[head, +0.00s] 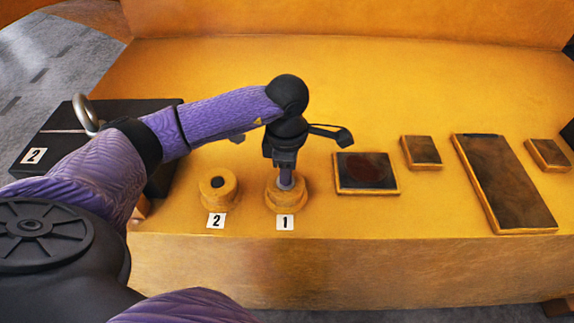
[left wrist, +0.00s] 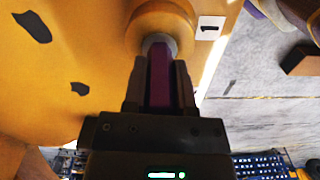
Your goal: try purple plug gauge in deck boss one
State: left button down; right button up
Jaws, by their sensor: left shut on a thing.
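My left gripper (head: 285,163) points down over deck boss one (head: 271,196), a round yellow boss with a "1" label in front. It is shut on the purple plug gauge (head: 286,180), whose handle shows between the fingers in the left wrist view (left wrist: 160,75). The gauge stands about upright, with its grey lower end (left wrist: 157,41) at the mouth of the boss (left wrist: 164,17). The boss's bore is hidden, so I cannot tell how deep the end sits. My right gripper is not in view.
Boss two (head: 228,190), with a dark hole and a "2" label, stands just left. A dark block (head: 60,128) with a metal ring (head: 85,113) and a "2" label is at the far left. Several dark-topped pads, one a square (head: 347,187), lie right. The deck behind is clear.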

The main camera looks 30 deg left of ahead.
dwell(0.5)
pick_arm(q)
jog(key=shift+c, duration=1.7)
grip_release()
jog(key=shift+r, duration=0.1)
